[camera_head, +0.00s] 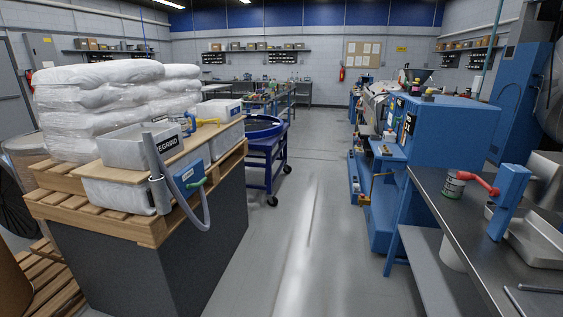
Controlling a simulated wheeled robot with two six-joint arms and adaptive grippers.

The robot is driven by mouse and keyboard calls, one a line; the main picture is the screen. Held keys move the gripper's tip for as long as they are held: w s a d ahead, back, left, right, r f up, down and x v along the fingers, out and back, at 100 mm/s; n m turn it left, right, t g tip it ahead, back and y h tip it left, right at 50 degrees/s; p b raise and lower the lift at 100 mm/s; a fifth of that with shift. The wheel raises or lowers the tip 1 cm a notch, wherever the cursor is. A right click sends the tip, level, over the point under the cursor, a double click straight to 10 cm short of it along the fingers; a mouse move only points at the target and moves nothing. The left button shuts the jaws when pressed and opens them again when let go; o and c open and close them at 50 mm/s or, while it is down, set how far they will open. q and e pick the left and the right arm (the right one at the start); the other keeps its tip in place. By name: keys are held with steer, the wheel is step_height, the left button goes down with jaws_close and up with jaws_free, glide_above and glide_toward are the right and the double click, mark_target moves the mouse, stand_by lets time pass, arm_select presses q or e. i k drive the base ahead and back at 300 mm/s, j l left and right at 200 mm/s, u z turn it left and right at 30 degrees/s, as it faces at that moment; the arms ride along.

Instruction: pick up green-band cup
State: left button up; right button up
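A small pale cup (453,186) with a dark, greenish band stands on the steel bench (445,210) at the right. It is small in the picture, so the band's exact colour is hard to tell. A red handle-like part (477,180) sits right beside its top and partly overlaps its rim; I cannot tell whether they touch. Neither of my grippers shows in the head view.
A blue upright unit (511,202) and steel trays (545,225) stand right of the cup. A blue machine (450,130) stands behind the bench. At left, a pallet (150,228) carries a grey bin (125,150) and wrapped sacks (105,105). The middle aisle floor (300,220) is clear.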

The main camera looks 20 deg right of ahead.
mark_target(453, 188)
steer(key=i+l+z, duration=0.15)
steer(key=z, duration=0.3)
steer(key=i+z, duration=0.35)
steer(key=z, duration=0.15)
steer(key=i+z, duration=0.3)
steer(key=z, duration=0.15)
steer(key=i+j+z, duration=0.2)
steer(key=z, duration=0.3)
steer(key=i+j+z, duration=0.25)
steer(key=z, duration=0.2)
steer(key=i+j+z, duration=0.2)
steer(key=z, duration=0.25)
steer(key=i+j+z, duration=0.1)
steer(key=j+z, duration=0.4)
